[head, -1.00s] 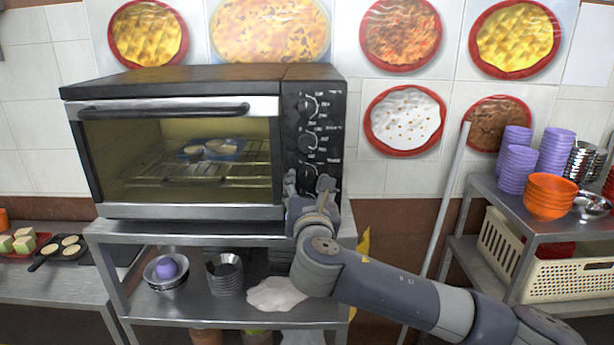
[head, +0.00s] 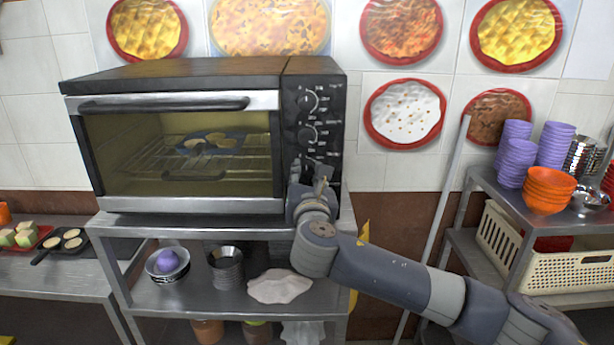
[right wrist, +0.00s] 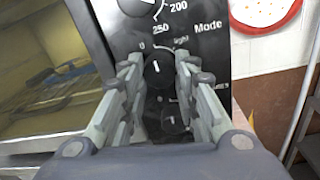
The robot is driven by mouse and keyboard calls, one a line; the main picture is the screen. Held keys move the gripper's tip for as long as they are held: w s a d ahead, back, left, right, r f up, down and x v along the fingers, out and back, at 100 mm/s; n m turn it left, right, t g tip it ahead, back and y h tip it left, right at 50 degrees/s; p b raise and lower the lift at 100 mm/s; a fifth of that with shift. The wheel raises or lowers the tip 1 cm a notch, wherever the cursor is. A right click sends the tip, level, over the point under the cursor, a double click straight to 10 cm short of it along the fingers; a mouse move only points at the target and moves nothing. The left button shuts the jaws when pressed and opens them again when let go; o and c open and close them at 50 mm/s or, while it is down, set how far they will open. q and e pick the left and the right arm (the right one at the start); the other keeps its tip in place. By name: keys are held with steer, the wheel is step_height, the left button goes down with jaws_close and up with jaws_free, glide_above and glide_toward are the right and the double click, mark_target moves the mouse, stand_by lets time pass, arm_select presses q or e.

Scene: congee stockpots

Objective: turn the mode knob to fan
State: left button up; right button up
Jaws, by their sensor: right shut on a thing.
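The oven (head: 190,78) stands on a metal rack, its glass door closed. Its control panel (head: 325,90) on the right carries a column of black knobs. My right gripper (head: 307,172) is at the lower part of this panel and covers some of it. In the right wrist view the black mode knob (right wrist: 158,70) sits between the two fingers of my right gripper (right wrist: 158,66), which is shut on it. The knob's white mark points roughly upward. The word "Mode" is printed to its upper right. My left gripper is not in view.
Another dial (right wrist: 138,6) lies above the mode knob, and a further knob (right wrist: 175,120) lies close below it. Steel bowls (head: 168,266) and a white cloth (head: 280,286) lie on the shelf below. A side rack with orange bowls (head: 549,190) stands at right.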

steer(key=shift+f, duration=0.1)
steer(key=m+b, duration=0.2)
steer(key=m, duration=0.1)
steer(key=shift+f, duration=0.15)
steer(key=m+b, duration=0.3)
steer(key=m, duration=0.4)
steer(key=shift+a, duration=0.15)
steer(key=m+b, duration=0.1)
steer(key=m, duration=0.1)
steer(key=m+b, duration=0.1)
steer(key=m, duration=0.2)
steer(key=shift+m+t+h+b, duration=0.3)
steer(key=m+b, duration=0.1)
steer(key=m, duration=0.4)
steer(key=shift+r+h, duration=0.2)
steer(key=shift+h, duration=0.2)
steer(key=o, duration=1.1)
steer(key=shift+s, duration=0.1)
